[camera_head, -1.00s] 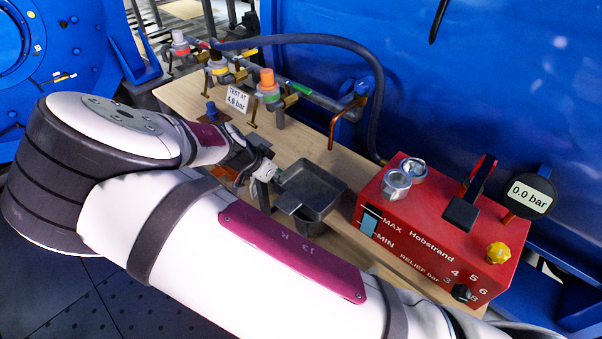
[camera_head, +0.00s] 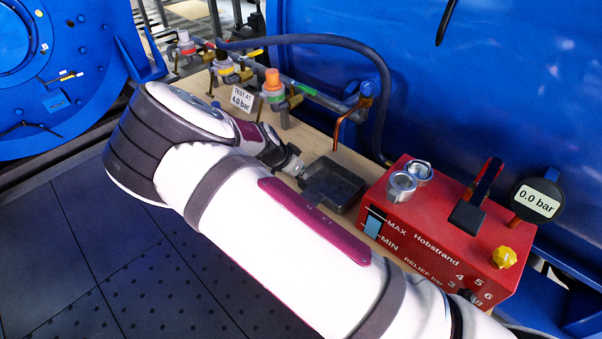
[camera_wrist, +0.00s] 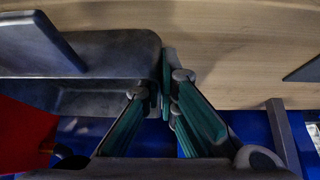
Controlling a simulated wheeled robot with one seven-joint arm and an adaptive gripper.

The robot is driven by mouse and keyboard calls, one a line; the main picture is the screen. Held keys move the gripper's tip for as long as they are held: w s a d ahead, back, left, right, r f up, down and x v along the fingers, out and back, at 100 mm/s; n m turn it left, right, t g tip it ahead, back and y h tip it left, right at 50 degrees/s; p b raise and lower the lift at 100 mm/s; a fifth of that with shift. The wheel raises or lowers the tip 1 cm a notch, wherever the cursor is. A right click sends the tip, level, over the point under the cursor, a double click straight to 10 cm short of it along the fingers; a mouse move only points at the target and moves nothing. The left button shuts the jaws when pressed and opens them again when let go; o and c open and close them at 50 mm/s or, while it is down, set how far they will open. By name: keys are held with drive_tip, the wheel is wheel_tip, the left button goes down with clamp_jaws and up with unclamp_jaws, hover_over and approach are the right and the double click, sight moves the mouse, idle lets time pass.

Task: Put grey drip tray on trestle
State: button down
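The grey drip tray (camera_head: 335,186) is a shallow, open box beside the red pump unit, over the wooden top of the trestle (camera_head: 203,84). I cannot tell whether it touches the wood. In the wrist view the tray (camera_wrist: 110,50) fills the upper left. My gripper (camera_wrist: 160,85) has its teal-padded fingers drawn together at the tray's near right edge and appears shut on it. In the head view my gripper (camera_head: 297,168) is at the tray's left end, partly hidden by my arm.
The red pump unit (camera_head: 430,232) with a gauge (camera_head: 535,199) stands close right of the tray. Behind are a copper pipe (camera_head: 345,125), a blue hose (camera_head: 372,70), valves (camera_head: 273,85) and a "TEST AT 4.0 bar" card (camera_head: 242,99). A blue wall closes the back.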

drive_tip(key=shift+f, duration=0.1)
drive_tip(key=c, duration=1.8)
unclamp_jaws()
drive_tip(key=v, duration=1.2)
drive_tip(key=shift+p, duration=0.45)
